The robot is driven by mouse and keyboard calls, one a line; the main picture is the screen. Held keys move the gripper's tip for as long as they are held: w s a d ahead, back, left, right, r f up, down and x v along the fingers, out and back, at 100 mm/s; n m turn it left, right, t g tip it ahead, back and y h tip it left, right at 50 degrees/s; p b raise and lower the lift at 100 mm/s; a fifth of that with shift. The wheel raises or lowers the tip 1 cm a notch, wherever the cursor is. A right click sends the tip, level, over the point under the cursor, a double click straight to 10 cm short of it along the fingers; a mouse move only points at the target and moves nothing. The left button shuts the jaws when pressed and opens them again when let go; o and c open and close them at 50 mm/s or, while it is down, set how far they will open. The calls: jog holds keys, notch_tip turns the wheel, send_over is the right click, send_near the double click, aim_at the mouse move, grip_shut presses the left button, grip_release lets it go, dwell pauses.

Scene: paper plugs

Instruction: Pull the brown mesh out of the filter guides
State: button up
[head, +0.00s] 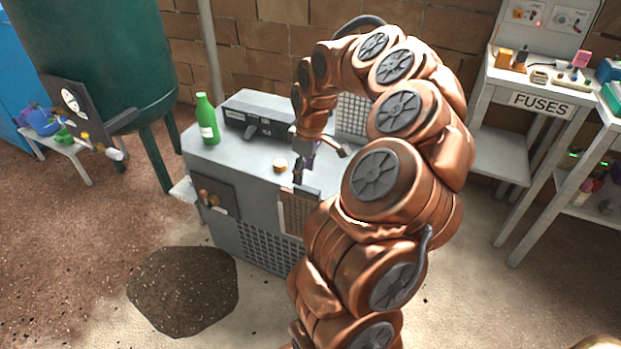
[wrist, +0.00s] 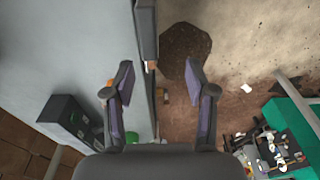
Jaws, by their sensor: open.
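The brown mesh (head: 297,214) is an upright tan panel at the front of the grey cabinet (head: 245,165), partly hidden by my arm on its right. A dark grey piece (head: 300,191), perhaps part of the filter guides, is at its top. My gripper (head: 303,168) is above the cabinet near its front edge, above and behind the mesh. In the wrist view my gripper (wrist: 158,73) is open, its two purple-grey fingers apart with nothing held. A grey block (wrist: 147,30) sticks out from the cabinet edge beyond the fingertips; the mesh face is not clear there.
A green bottle (head: 207,120), a dark box (head: 262,118) and a small round tan item (head: 280,165) stand on the cabinet top. A dark patch (head: 185,290) lies on the floor at the front left. A fuses table (head: 545,102) stands at the right.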

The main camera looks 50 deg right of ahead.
aim_at(307, 188)
jog(key=shift+s+d+f, duration=0.25)
jog(key=shift+d+f, duration=0.55)
jog(key=shift+d, duration=0.15)
jog(key=shift+f, duration=0.15)
jog(key=f, duration=0.4)
jog(key=w+f, duration=0.1)
jog(key=f, duration=0.2)
jog(key=shift+a+f, duration=0.1)
jog(key=shift+a, duration=0.1)
grip_shut()
